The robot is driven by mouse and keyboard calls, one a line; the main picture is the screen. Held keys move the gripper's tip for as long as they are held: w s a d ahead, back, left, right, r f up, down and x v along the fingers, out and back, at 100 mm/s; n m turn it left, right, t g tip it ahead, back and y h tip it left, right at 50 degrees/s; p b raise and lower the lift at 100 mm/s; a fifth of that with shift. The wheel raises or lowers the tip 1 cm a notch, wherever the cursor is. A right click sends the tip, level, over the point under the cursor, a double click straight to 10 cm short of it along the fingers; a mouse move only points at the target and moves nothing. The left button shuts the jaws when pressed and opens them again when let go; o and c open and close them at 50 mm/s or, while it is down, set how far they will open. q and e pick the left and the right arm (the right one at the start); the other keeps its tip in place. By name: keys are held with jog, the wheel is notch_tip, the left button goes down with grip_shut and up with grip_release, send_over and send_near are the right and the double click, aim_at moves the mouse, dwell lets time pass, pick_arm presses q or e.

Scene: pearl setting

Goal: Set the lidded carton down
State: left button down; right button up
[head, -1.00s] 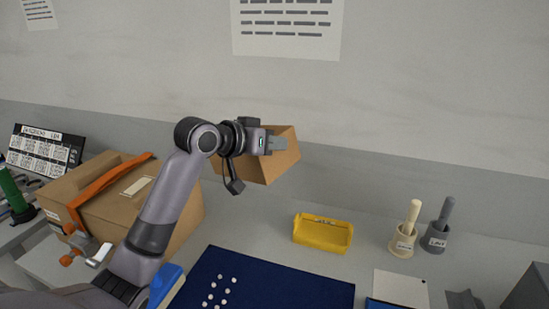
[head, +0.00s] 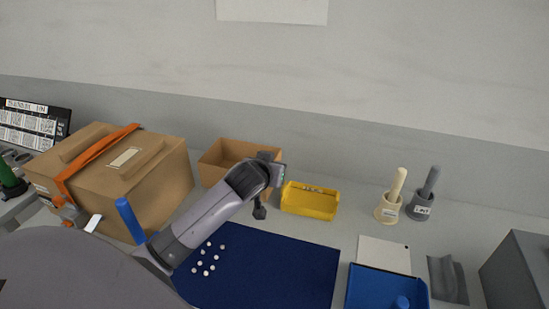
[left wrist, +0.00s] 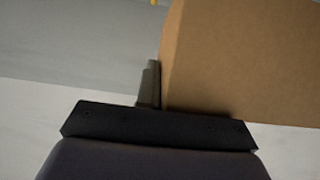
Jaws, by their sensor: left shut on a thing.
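A small brown carton (head: 211,173) is at the back of the table, between the large strapped box and the yellow tray. In the head view its top looks open and I see into it; no lid shows. My left gripper (head: 271,163) is shut on its right side. In the left wrist view the carton's brown wall (left wrist: 240,60) fills the upper right beside a dark finger. My arm hides part of the carton's front and base, so I cannot tell whether it touches the table. My right gripper is not in view.
A large cardboard box (head: 150,190) with an orange strap stands close on the left. A yellow tray (head: 309,202) is just right of the gripper. A dark blue mat (head: 285,265) with white beads lies in front. Two mortars with pestles (head: 388,210) stand farther right.

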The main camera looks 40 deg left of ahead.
aim_at(266, 194)
pick_arm(q)
jog(key=shift+f, duration=0.75)
notch_tip(266, 194, down, 5)
jog(key=b, duration=0.4)
jog(key=shift+b, duration=0.35)
jog(key=shift+r, duration=0.1)
jog(key=shift+f+b, duration=0.3)
jog(key=shift+f, duration=0.35)
jog(key=c, duration=1.2)
grip_release()
jog(key=shift+v, duration=3.65)
